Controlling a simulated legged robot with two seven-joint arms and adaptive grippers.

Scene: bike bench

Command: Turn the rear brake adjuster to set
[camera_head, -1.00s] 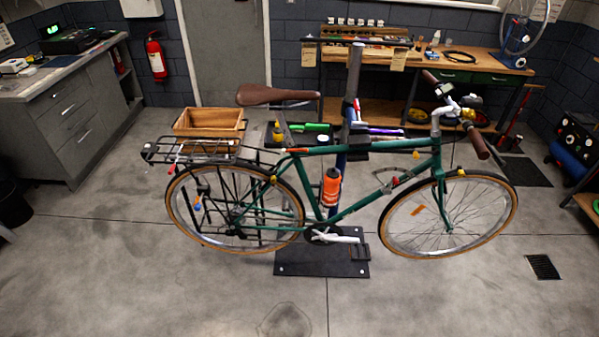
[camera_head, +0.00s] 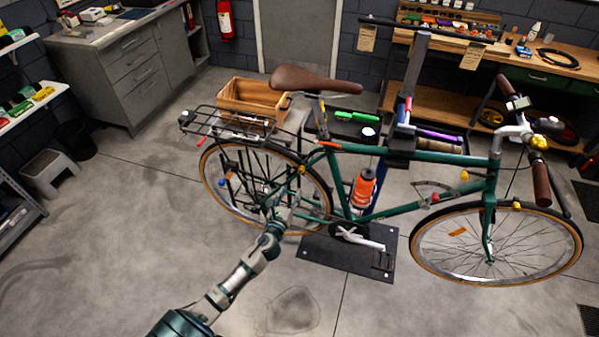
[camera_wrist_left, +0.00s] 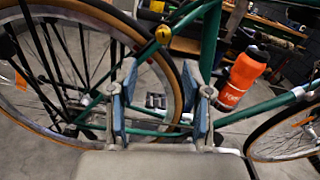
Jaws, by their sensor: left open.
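The green bicycle (camera_head: 440,157) stands clamped upright in a work stand. A small round yellow piece (camera_head: 301,169) sits on the rear frame stay by the rear wheel; it may be the rear brake adjuster. It also shows in the left wrist view (camera_wrist_left: 163,34), above and beyond the fingertips. My left gripper (camera_head: 284,212) is in front of the lower rear wheel, below the yellow piece. In the left wrist view its two blue-padded fingers (camera_wrist_left: 160,100) are apart with nothing held between them. My right gripper is not in view.
An orange bottle (camera_head: 363,188) sits in the frame, above the crank (camera_head: 358,238). The stand's black base plate (camera_head: 345,254) lies on the floor. Floor at the front left is clear.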

